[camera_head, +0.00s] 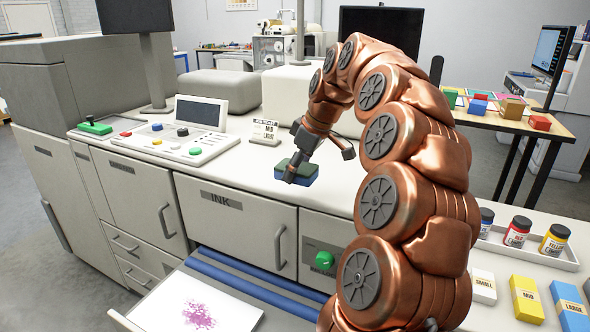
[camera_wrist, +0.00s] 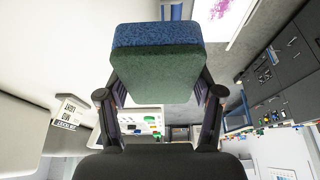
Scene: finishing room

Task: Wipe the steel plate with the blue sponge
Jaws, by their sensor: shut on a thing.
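My gripper (camera_head: 297,166) is shut on the blue sponge (camera_head: 308,177), which has a dark green face on one side. In the wrist view the sponge (camera_wrist: 158,65) sits between both fingers of my gripper (camera_wrist: 160,86). In the head view it is over the white counter, left of my arm; I cannot tell if it touches the surface. A pale flat plate (camera_head: 230,313) with a magenta speckled stain lies at the bottom left, apart from the sponge. Part of the plate (camera_wrist: 208,12) shows at the top of the wrist view.
A control panel (camera_head: 158,141) with buttons and a small sign (camera_head: 264,131) stand on the counter (camera_head: 235,166). Blue rollers (camera_head: 255,285) lie beside the plate. Paint jars (camera_head: 517,231) and coloured boxes (camera_head: 526,300) are at the right. The counter front around the sponge looks clear.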

